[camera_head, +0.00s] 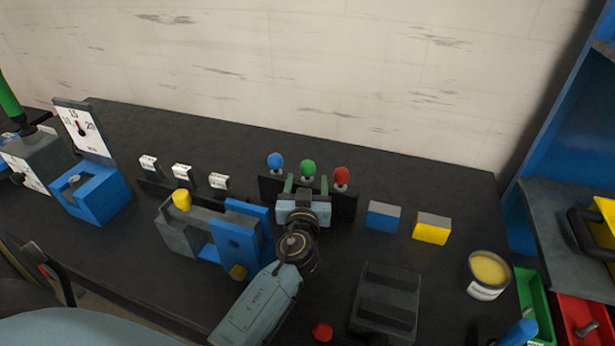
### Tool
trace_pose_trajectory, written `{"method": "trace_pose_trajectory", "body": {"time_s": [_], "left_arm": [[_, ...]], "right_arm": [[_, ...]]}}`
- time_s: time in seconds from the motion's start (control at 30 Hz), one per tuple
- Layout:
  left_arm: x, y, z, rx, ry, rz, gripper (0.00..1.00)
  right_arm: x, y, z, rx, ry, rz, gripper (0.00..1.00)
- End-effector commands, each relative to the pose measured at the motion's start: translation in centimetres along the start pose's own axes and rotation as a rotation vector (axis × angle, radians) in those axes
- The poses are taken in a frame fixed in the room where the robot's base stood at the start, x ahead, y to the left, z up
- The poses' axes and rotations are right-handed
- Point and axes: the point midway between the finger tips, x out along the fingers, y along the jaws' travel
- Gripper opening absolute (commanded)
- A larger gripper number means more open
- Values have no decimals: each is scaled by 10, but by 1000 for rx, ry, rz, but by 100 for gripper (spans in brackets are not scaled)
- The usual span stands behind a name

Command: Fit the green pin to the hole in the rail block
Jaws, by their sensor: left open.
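The green pin (307,168) has a round head and stands in a dark rack (347,207), between a blue pin (275,161) and a red pin (341,176). My left gripper (306,184) is open, with one finger on each side below the green head. I cannot tell whether the fingers touch the pin; its shaft is mostly hidden. A dark grey block with raised bars (389,293) lies right of my left arm, and a grey and blue block assembly (236,240) stands left of it. I cannot tell which is the rail block, and no hole shows clearly. My right gripper is out of view.
A blue and grey block (383,216), a yellow and grey block (432,229) and a yellow-filled can (487,274) stand at the right. A gauge with a blue base (95,193) stands at the left. A red knob (322,332) is near the front.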

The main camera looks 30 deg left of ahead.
Motion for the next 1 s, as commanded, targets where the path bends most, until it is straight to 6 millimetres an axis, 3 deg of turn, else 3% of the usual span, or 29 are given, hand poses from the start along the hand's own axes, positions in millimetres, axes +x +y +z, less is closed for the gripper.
{"method": "trace_pose_trajectory", "body": {"time_s": [0.43,0.73,1.0], "left_arm": [[49,-2,1,2,1,-1,61],[53,-2,2,0,0,-1,61],[53,-2,2,0,0,-1,28]], "right_arm": [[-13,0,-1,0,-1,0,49],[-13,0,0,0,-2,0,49],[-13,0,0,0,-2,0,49]]}}
